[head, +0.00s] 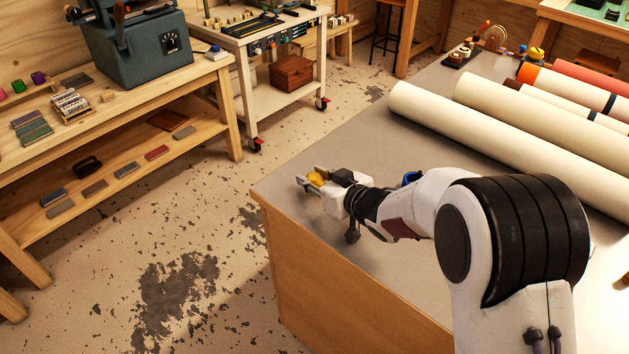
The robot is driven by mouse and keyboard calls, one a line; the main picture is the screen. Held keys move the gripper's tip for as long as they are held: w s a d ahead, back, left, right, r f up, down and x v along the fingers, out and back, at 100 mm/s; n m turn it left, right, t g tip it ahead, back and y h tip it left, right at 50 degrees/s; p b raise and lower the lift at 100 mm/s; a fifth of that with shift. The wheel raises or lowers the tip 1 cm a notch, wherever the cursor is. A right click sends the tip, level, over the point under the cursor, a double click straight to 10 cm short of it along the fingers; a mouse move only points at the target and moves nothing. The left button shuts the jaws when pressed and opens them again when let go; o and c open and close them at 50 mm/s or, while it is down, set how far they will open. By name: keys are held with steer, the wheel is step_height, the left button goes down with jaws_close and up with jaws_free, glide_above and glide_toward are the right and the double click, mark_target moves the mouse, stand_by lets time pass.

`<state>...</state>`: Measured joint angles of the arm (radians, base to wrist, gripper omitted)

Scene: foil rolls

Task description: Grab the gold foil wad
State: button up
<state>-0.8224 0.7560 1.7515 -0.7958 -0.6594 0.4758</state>
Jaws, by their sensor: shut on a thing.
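The gold foil wad (317,179) is a small yellow lump between the fingers of my gripper (312,182). My gripper is shut on it, near the far left corner of the grey-topped table. The fingers and the gripper body cover part of the wad. I cannot tell whether the wad touches the table top or is held just above it.
Large cream rolls (480,135) lie across the back right of the grey table (350,120). The table's left edge is close to my gripper. A wooden workbench (200,85) and a white cart (290,55) stand beyond an open floor (190,200).

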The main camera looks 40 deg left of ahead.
mark_target(314, 175)
steer(key=shift+r, duration=0.15)
steer(key=shift+r, duration=4.9)
